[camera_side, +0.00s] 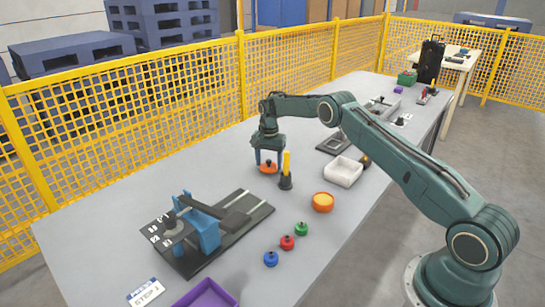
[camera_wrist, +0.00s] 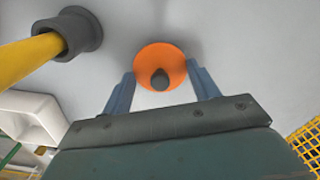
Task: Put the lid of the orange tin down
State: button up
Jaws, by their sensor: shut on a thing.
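The orange lid (camera_side: 268,168) is a flat disc with a dark knob, and it shows between my blue fingers in the wrist view (camera_wrist: 150,62). My gripper (camera_side: 268,161) is shut on the lid, low over the grey table. I cannot tell whether the lid touches the table. The orange tin (camera_side: 323,202) stands open on the table, to the right of and nearer the camera than my gripper in the side view.
A yellow post in a dark base (camera_side: 286,172) stands close beside my gripper. A white bin (camera_side: 343,172) is farther right. Red (camera_side: 287,242), green (camera_side: 301,229) and blue (camera_side: 271,259) knobbed pieces sit in front. A dark fixture (camera_side: 207,232) lies left. Table between fixture and tin is clear.

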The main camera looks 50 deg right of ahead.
aim_at(269, 160)
jog(key=shift+f, duration=0.55)
jog(key=o, duration=0.9)
jog(key=shift+f, duration=0.1)
jog(key=shift+o, duration=0.2)
notch_tip(269, 160, up, 12)
jog(key=shift+r, duration=0.2)
